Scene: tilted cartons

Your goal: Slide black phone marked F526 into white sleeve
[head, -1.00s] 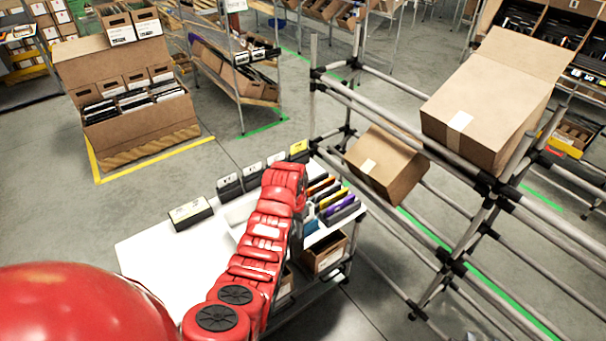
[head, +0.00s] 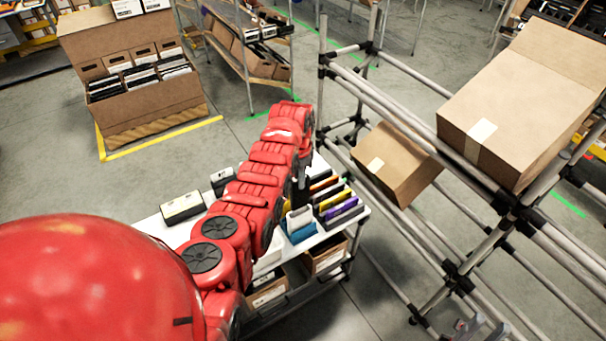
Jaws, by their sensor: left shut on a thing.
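My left gripper (head: 302,182) points down over the rack of coloured sleeves at the right end of the white table, mostly hidden by my red arm. It is shut on a slim dark thing, apparently the black phone; its marking cannot be read. A white sleeve (head: 299,216) stands upright in the near left of the rack, close below the gripper. Whether the phone touches it cannot be told. My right gripper (head: 482,329) shows only as grey fingertips, apart and empty, at the bottom edge.
Orange, yellow, purple and blue sleeves (head: 340,209) stand beside the white one. A black box with a pale label (head: 183,207) lies on the table (head: 150,226). A tube rack (head: 400,108) with tilted cartons (head: 520,105) stands close on the right.

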